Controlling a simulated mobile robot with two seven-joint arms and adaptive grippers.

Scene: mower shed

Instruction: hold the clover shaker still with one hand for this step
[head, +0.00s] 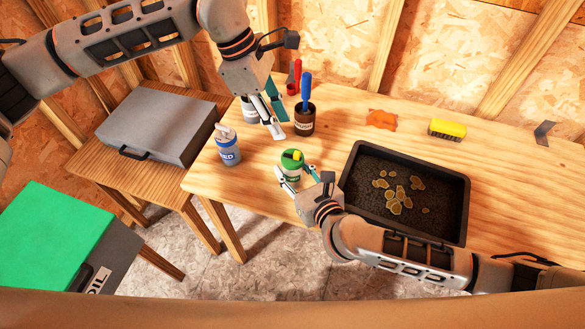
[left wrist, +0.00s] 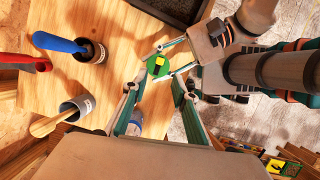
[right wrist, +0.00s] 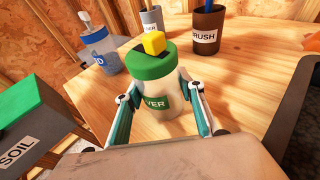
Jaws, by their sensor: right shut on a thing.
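The clover shaker (head: 291,168) stands upright near the front edge of the wooden bench. It has a whitish body, a green label, a green lid and a yellow piece on top. In the right wrist view the shaker (right wrist: 152,98) sits between my right fingers. My right gripper (head: 290,183) is shut on its body. In the left wrist view the shaker lid (left wrist: 158,68) shows beyond my left fingertips. My left gripper (head: 273,122) is open and empty, above the bench, behind and left of the shaker, close to the brush pot.
A brown brush pot (head: 304,122) and a blue-and-white bottle (head: 228,152) stand near my left gripper. A black tray (head: 350,190) with soil and tan patches lies right of the shaker. An orange piece (head: 381,119) and yellow block (head: 447,128) lie behind.

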